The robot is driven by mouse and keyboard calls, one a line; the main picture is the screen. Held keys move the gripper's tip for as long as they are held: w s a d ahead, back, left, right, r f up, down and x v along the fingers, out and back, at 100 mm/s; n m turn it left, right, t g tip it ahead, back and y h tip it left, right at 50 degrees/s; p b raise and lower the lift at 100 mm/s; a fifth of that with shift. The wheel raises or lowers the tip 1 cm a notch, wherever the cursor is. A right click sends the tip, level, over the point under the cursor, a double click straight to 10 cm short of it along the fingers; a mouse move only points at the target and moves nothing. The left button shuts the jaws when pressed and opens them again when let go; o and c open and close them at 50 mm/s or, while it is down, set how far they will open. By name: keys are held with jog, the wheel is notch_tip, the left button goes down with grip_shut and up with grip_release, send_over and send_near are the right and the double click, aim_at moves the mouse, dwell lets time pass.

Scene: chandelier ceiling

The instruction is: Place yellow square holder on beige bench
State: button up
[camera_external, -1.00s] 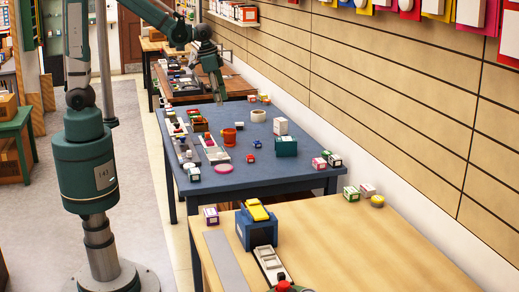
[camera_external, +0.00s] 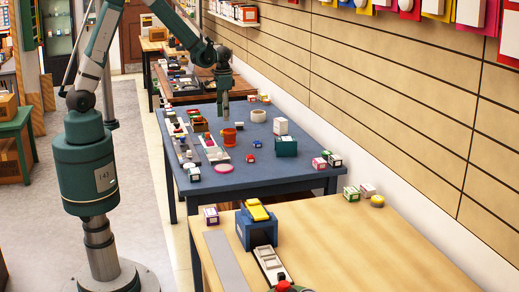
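The beige bench (camera_external: 335,240) is the light wooden table in the foreground. A yellow piece (camera_external: 257,211) lies on a dark blue box (camera_external: 257,232) near its left end; I cannot tell whether this is the yellow square holder. No other clearly square yellow holder can be made out at this size. My gripper (camera_external: 225,115) points down over the far part of the blue table (camera_external: 265,180), close to an orange-red cup (camera_external: 229,138) in the picture. Its fingers are too small to show whether they are open or hold anything.
Trays of small parts (camera_external: 207,145) line the blue table's left side. Small boxes (camera_external: 351,193) sit at the bench's back edge. The bench's right part is clear.

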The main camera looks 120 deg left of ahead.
jog(key=shift+s+a+f, duration=0.6)
jog(key=shift+a+f, duration=0.05)
jog(key=shift+f, duration=1.3)
jog(key=shift+f, duration=0.1)
jog(key=shift+d+f+b, duration=0.1)
jog(key=shift+f+b, duration=0.4)
jog(key=shift+f, duration=2)
jog(key=c, duration=0.9)
